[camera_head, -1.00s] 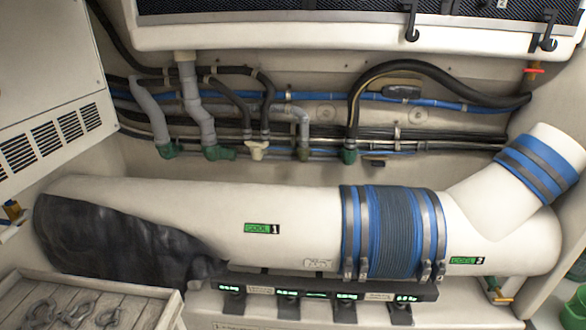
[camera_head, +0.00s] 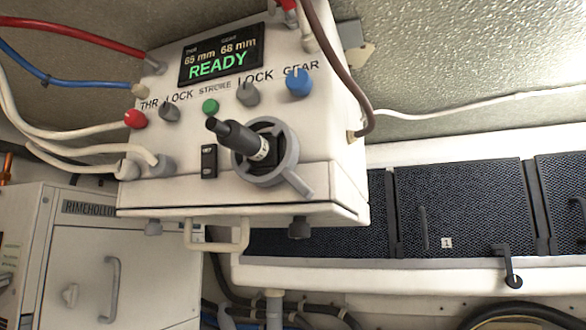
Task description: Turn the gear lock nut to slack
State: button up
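A white control box (camera_head: 240,185) hangs under the ceiling, left of centre. A row of labelled knobs crosses its front: a red knob (camera_head: 135,118) under THR, a grey knob (camera_head: 169,112) under the left LOCK, a green knob (camera_head: 210,107) under STROKE, a grey knob (camera_head: 247,94) under the right LOCK and a blue knob (camera_head: 298,81) under GEAR. The right grey knob, beside the GEAR knob, appears to be the gear lock nut. Whether it is tight or slack cannot be told. A display (camera_head: 220,58) reads 65 mm, 68 mm and READY. My gripper is out of view.
A black lever (camera_head: 236,138) in a grey ring (camera_head: 290,165) sticks out below the knobs. Red, blue and white hoses enter the box's left side; a brown hose (camera_head: 345,60) loops down its right. A white cabinet (camera_head: 110,260) stands lower left, dark mesh panels (camera_head: 460,205) to the right.

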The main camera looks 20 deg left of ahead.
aim_at(248, 94)
jog(key=u, duration=0.85)
